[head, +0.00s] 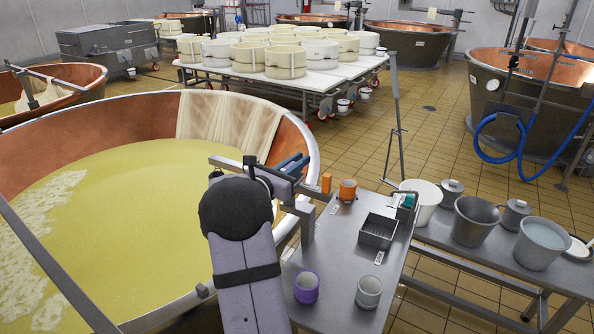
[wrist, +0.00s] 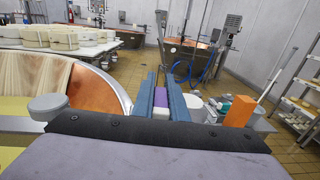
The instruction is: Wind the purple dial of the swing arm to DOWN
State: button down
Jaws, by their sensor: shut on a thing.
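The swing arm (head: 308,226) is a grey metal post and bar at the vat's right rim, partly hidden behind my arm. An orange block (head: 326,182) sits at its right side and also shows in the wrist view (wrist: 238,112). My gripper (head: 293,164) is at the top of the swing arm, its blue fingers close together. In the wrist view my gripper (wrist: 161,98) is shut on the purple dial (wrist: 160,97), which shows as a small purple patch between the fingers. The dial is hidden in the head view. Its markings and setting cannot be read.
The copper vat (head: 160,104) of yellow liquid lies left. The steel table (head: 335,265) at right holds an orange cup (head: 347,190), a purple cup (head: 306,287), a grey cup (head: 369,292) and a dark tray (head: 378,231). Buckets (head: 473,220) stand on a bench further right.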

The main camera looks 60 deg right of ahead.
jog(key=shift+s+a+m+g+y+b, duration=0.1)
jog(key=shift+s+m+g+y+b, duration=0.35)
jog(key=shift+m+g+b, duration=0.75)
jog(key=shift+s+a+m+g+y+b, duration=0.2)
jog(key=shift+m+g+y+b, duration=0.5)
jog(key=shift+g+b, duration=0.8)
jog(key=shift+s+a+m+g+y+b, duration=0.1)
jog(key=shift+s+m+g+y+b, duration=0.3)
jog(key=shift+m+g+b, duration=1)
jog(key=shift+s+g+p, duration=0.1)
jog(key=shift+g+p, duration=0.25)
jog(key=shift+g, duration=0.25)
jog(key=c, duration=1.8)
grip_release()
jog(key=shift+o, duration=0.2)
jog(key=shift+b+v, duration=0.7)
jog(key=shift+v, duration=3)
